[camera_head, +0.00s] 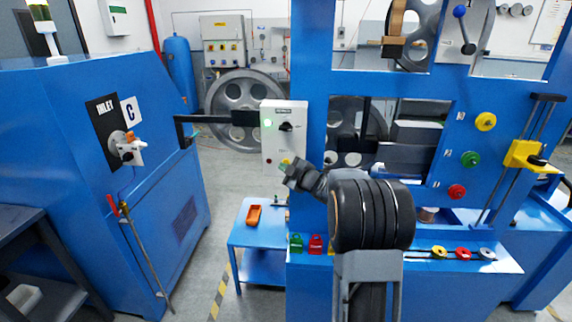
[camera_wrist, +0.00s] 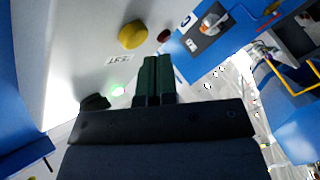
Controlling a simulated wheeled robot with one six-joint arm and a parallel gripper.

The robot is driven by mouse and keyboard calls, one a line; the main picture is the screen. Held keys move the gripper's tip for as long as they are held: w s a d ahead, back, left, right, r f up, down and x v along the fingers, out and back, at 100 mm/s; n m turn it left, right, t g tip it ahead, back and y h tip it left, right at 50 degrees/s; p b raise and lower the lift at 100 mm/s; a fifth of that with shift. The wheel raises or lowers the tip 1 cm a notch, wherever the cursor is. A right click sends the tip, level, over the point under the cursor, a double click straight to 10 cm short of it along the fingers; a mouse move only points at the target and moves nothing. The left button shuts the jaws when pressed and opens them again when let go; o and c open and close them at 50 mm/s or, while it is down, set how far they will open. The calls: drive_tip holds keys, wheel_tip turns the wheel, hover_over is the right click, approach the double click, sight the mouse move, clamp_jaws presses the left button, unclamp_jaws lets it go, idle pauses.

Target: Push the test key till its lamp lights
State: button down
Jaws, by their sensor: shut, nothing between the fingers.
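A white control box (camera_head: 284,140) is fixed at the left of the blue frame. In the wrist view, a yellow round key (camera_wrist: 132,34) sits beside a label reading TEST (camera_wrist: 125,60). A dark red round part (camera_wrist: 163,35) next to it looks unlit. A green lamp (camera_head: 267,123) glows on the box and also shows in the wrist view (camera_wrist: 118,90). A black knob (camera_head: 286,127) is beside it. My gripper (camera_head: 287,168) is shut and empty at the box's lower edge; its fingertips (camera_wrist: 155,62) appear apart from the yellow key, which it partly hides in the head view.
A blue side table (camera_head: 245,236) below carries an orange item (camera_head: 254,215). Green and red padlocks (camera_head: 315,243) sit on the blue ledge. A blue cabinet (camera_head: 180,200) with a valve stands left. A large grey pulley (camera_head: 245,108) is behind. Floor between cabinet and table is clear.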

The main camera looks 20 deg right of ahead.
drive_tip(key=shift+w+d, duration=0.1)
drive_tip(key=shift+w, duration=0.1)
drive_tip(key=shift+w+d, duration=0.1)
drive_tip(key=shift+w, duration=0.1)
drive_tip(key=shift+w+d, duration=0.2)
drive_tip(key=shift+w, duration=0.15)
idle(1.0)
drive_tip(key=shift+s, duration=0.1)
idle(0.3)
drive_tip(key=shift+s+a, duration=0.4)
drive_tip(key=shift+s, duration=0.25)
drive_tip(key=s, duration=0.1)
drive_tip(key=s+a+b, duration=0.1)
drive_tip(key=s, duration=0.1)
drive_tip(key=s+a+b, duration=0.1)
drive_tip(key=shift+s+a, duration=0.15)
drive_tip(key=shift+a, duration=0.1)
idle(0.9)
